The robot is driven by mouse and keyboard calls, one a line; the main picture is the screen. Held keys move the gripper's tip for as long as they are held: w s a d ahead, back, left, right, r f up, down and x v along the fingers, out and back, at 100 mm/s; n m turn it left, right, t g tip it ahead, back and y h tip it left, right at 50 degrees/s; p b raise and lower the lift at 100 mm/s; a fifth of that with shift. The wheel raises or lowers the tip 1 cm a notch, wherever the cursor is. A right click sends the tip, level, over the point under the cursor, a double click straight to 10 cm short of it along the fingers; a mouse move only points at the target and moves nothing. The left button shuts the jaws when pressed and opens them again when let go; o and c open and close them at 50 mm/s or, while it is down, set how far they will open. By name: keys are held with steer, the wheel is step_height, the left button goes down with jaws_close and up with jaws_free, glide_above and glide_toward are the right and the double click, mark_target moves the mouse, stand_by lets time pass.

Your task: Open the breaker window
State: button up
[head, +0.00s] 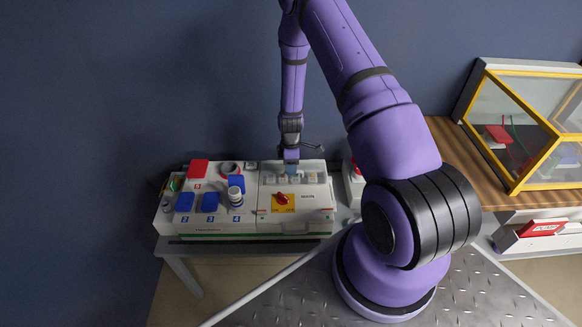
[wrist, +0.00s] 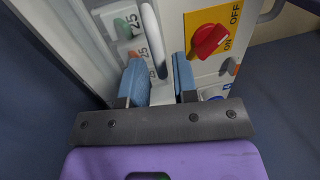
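The breaker box (head: 318,205) is the white right half of the socket unit on the table. Its breaker window (head: 312,172) is at the back of the box, over a row of pale breakers, and is partly hidden by my gripper. My gripper (head: 291,170) is pointed down at this window area. In the wrist view my gripper (wrist: 160,75) has two blue fingers spread apart. A slim white bar (wrist: 152,38) runs down to the space between the fingertips. I cannot tell whether the fingers touch it. Breakers (wrist: 130,28) marked 25 show to its left.
A red rotary switch (wrist: 208,40) on a yellow plate is close to the right finger; it also shows in the head view (head: 282,199). Blue-lidded sockets (head: 185,202) and a red lid (head: 198,168) are on the left. A yellow-framed glass case (head: 515,188) stands at right.

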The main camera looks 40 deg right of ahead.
jaws_close()
